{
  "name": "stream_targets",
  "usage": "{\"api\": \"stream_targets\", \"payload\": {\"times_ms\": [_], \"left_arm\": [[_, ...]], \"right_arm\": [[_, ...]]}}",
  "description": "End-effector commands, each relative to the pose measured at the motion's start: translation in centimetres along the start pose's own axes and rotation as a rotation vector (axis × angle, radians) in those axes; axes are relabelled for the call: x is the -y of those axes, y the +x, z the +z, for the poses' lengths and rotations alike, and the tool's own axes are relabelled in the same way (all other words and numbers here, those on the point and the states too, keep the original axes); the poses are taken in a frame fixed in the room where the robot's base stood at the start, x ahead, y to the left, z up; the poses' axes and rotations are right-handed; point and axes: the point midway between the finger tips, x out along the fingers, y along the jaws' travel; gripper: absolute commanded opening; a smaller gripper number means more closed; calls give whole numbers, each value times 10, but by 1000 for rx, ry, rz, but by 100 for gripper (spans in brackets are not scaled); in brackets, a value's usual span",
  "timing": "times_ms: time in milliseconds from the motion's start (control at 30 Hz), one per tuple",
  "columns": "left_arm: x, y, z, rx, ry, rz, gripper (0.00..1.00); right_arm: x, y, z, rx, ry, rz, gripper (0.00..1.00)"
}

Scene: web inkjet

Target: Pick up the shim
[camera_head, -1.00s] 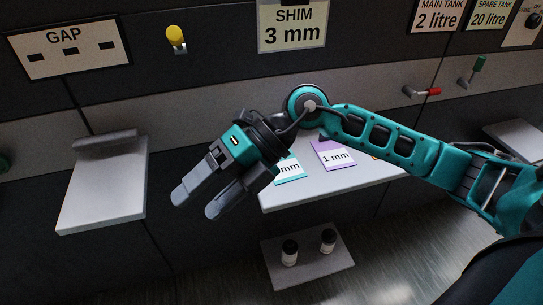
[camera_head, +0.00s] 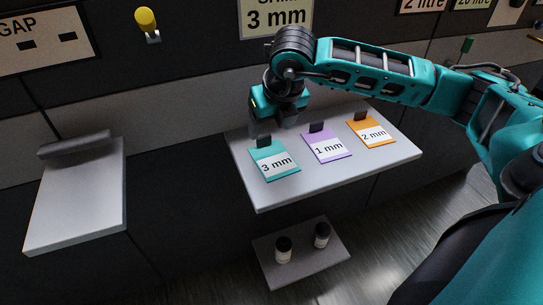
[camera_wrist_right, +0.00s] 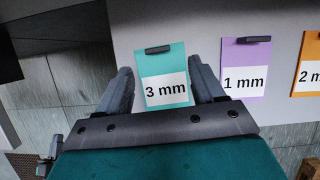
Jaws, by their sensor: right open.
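Three flat shims with dark tabs lie in a row on a white shelf (camera_head: 270,198). The teal shim marked 3 mm (camera_head: 270,164) is at the left, the purple one marked 1 mm (camera_head: 327,147) in the middle, the orange one marked 2 mm (camera_head: 374,134) at the right. My right gripper (camera_head: 272,130) points down above the back of the teal shim. In the right wrist view, my open fingers (camera_wrist_right: 163,88) stand on either side of the teal shim (camera_wrist_right: 162,66), with nothing held. The sign above (camera_head: 275,18) reads 3 mm. My left gripper is not seen.
A lower shelf (camera_head: 318,273) holds two small dark bottles with white labels (camera_head: 284,249). Another white shelf (camera_head: 85,200) with a grey roller-like bar is at the left. A yellow knob (camera_head: 147,22) sticks out of the wall. The gap between the shelves is free.

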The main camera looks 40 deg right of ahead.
Motion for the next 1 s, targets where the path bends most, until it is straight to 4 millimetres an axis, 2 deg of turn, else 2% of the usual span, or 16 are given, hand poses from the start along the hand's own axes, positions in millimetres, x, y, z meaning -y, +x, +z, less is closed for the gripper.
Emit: {"api": "stream_targets", "payload": {"times_ms": [400, 667, 1000], "left_arm": [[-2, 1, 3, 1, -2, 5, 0], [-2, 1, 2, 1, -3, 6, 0], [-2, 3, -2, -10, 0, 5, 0]], "right_arm": [[-2, 51, 4, -3, 0, 2, 68], [-3, 53, 4, -1, -1, 2, 68], [-2, 53, 4, -1, 0, 2, 37]]}}
